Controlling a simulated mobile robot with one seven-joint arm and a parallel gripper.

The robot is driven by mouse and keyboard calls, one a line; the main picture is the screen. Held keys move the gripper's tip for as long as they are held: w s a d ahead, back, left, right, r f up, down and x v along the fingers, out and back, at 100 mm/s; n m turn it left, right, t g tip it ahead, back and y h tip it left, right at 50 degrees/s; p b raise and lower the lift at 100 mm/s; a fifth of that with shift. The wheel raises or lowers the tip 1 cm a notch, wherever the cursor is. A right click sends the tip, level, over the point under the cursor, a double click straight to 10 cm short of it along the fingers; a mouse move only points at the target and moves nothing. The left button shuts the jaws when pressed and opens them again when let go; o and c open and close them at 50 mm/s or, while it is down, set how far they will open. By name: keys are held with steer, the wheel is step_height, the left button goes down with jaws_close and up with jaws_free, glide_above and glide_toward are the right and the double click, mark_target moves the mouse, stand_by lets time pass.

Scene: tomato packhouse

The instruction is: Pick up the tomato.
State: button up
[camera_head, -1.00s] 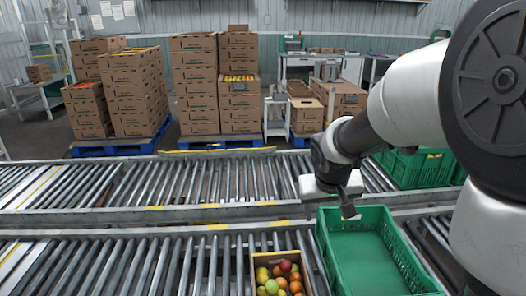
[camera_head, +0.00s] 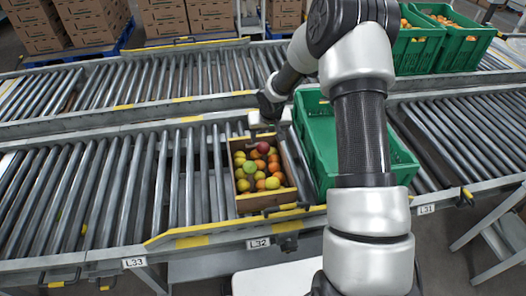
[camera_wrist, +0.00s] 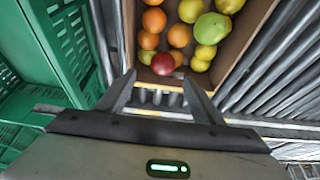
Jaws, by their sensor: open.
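A red tomato (camera_head: 263,147) lies at the far end of an open cardboard box (camera_head: 240,205) holding several round fruits. In the wrist view the red tomato (camera_wrist: 163,64) is just beyond my gripper (camera_wrist: 161,85), roughly centred between the two spread fingers. My gripper is open with nothing between its fingers, at the box's far edge. In the head view the hand (camera_head: 262,120) is close above that edge, and its fingertips are hard to make out.
Green, yellow and orange fruits crowd beside the tomato. An empty green crate (camera_head: 315,140) stands right of the box on the roller conveyor (camera_head: 110,190). Filled green crates (camera_head: 418,48) stand on the far conveyor. Rollers left of the box are clear.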

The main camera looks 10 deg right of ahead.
mark_target(263, 145)
steer(key=x, duration=0.2)
steer(key=shift+w+f, duration=0.15)
steer(key=shift+f, duration=0.15)
steer(key=x, duration=0.1)
steer(key=b+x, duration=0.1)
steer(key=x, duration=0.1)
steer(key=b+x, duration=0.1)
steer(key=x, duration=0.1)
steer(key=shift+a+f, duration=0.2)
steer(key=shift+a, duration=0.05)
steer(key=shift+r, duration=0.1)
steer(key=c, duration=0.9)
